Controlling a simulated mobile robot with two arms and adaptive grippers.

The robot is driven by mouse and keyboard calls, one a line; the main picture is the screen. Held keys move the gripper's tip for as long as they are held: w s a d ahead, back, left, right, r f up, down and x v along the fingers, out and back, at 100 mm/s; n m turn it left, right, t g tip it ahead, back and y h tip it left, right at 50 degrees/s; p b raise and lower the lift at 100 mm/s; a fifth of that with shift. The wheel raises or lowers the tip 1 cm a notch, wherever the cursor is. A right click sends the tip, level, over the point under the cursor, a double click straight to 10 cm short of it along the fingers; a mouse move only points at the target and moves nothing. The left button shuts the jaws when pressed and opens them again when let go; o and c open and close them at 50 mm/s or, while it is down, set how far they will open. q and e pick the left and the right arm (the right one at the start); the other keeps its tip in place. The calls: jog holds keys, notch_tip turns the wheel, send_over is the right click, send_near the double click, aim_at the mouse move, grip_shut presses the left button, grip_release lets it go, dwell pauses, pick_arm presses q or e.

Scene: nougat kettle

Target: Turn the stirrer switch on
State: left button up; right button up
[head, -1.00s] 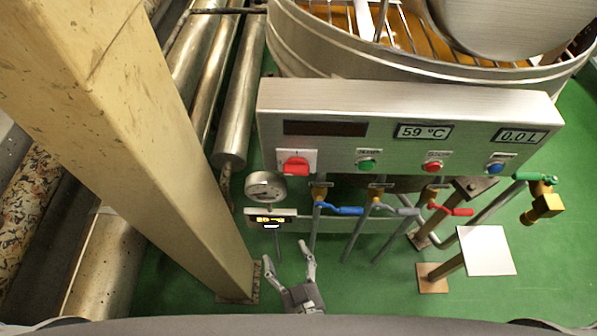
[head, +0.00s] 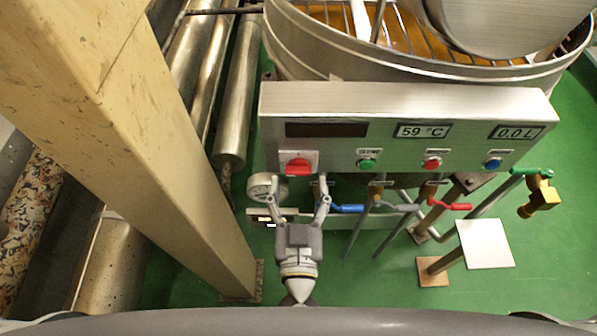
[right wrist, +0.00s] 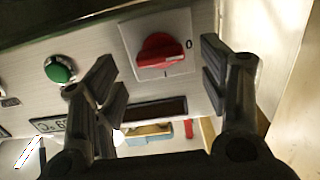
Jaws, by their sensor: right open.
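A red rotary switch (head: 298,168) on a pale square plate sits at the left end of the metal control panel (head: 430,102). In the right wrist view the red switch (right wrist: 160,50) shows close up, with a "0" marked at the right of its plate. My right gripper (head: 298,190) is just below the switch in the head view, fingers pointing up at it. It is open and empty; in the right wrist view its fingers (right wrist: 163,88) are spread to either side below the switch, and I see no contact. My left gripper is not in view.
Green (head: 367,163), red (head: 432,163) and blue (head: 493,163) buttons line the panel. A round gauge (head: 262,187) and valves with blue (head: 347,209) and red (head: 457,206) handles are below. A thick beige post (head: 150,150) stands left. The kettle (head: 300,55) is behind.

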aim_at(298, 175)
jog(key=shift+w, duration=1.75)
